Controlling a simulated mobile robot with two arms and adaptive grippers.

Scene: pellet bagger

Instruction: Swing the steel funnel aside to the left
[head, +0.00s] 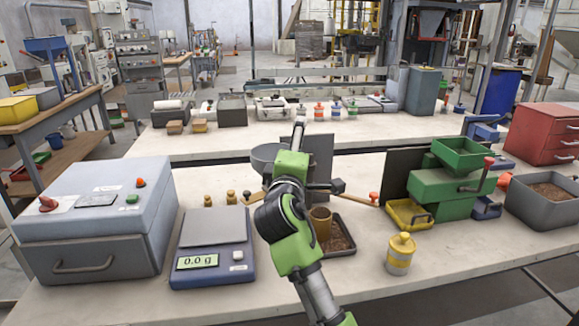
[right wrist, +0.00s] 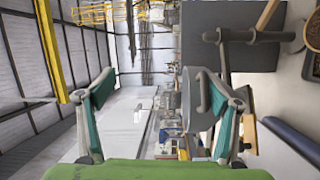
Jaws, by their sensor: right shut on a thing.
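The steel funnel (head: 266,157) is a grey bowl shape at the middle of the near bench in the head view, partly hidden behind my right gripper (head: 293,146). In the right wrist view, turned sideways, its grey curved side (right wrist: 189,98) shows between the fingers of the gripper (right wrist: 155,88), close to the right finger. My right gripper is shut on the funnel; the exact contact is hard to make out. A dark upright plate (head: 320,155) stands just right of the funnel. My left gripper is not in view.
A brown cup (head: 321,224) and a dark pellet tray (head: 345,250) lie beside my right arm. Left are a scale (head: 212,258), small brass weights (head: 231,197) and a grey-blue sealer box (head: 95,225). Right are a green machine (head: 440,188) and a yellow-capped jar (head: 400,255).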

